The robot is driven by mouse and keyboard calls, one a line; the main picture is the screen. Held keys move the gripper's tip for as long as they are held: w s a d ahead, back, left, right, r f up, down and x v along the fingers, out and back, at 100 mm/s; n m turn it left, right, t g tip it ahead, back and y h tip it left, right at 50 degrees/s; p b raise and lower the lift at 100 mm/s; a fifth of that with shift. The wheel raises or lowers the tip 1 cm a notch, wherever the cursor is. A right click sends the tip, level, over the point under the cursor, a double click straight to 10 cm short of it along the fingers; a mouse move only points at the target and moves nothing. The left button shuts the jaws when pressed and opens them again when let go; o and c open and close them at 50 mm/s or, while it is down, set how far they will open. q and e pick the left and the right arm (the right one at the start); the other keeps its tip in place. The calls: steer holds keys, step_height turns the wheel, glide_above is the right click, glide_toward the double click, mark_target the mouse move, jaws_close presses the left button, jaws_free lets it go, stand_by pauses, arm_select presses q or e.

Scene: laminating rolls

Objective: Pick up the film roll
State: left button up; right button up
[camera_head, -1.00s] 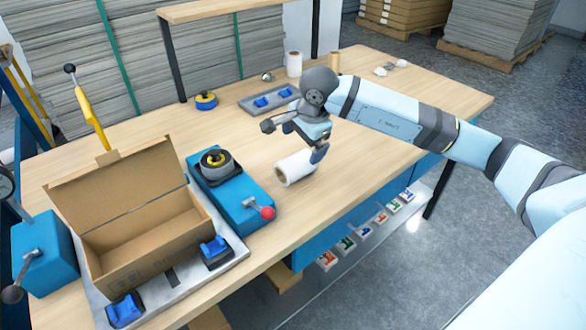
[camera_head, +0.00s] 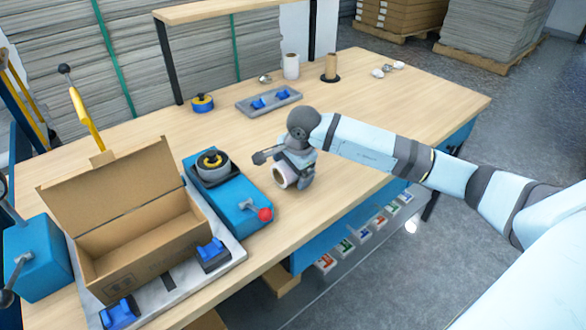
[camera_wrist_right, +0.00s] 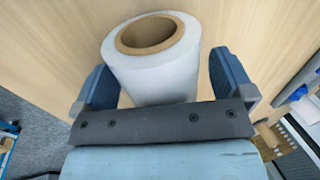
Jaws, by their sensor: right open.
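In the right wrist view the film roll (camera_wrist_right: 152,72) sits between the two blue finger pads, with a gap at each side. My right gripper (camera_head: 296,181) is open and low around the roll, hiding part of it in the head view. In the right wrist view my right gripper (camera_wrist_right: 163,85) straddles the roll. My left gripper is not in view.
A blue device (camera_head: 235,195) with a red-knobbed lever stands close left of the roll. An open cardboard box (camera_head: 150,250) is further left. A grey tray (camera_head: 284,105), an upright white roll (camera_head: 291,66) and a brown-cored roll (camera_head: 331,68) stand behind.

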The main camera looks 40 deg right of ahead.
steer(key=c, duration=1)
steer(key=shift+c, duration=0.5)
steer(key=shift+r, duration=0.15)
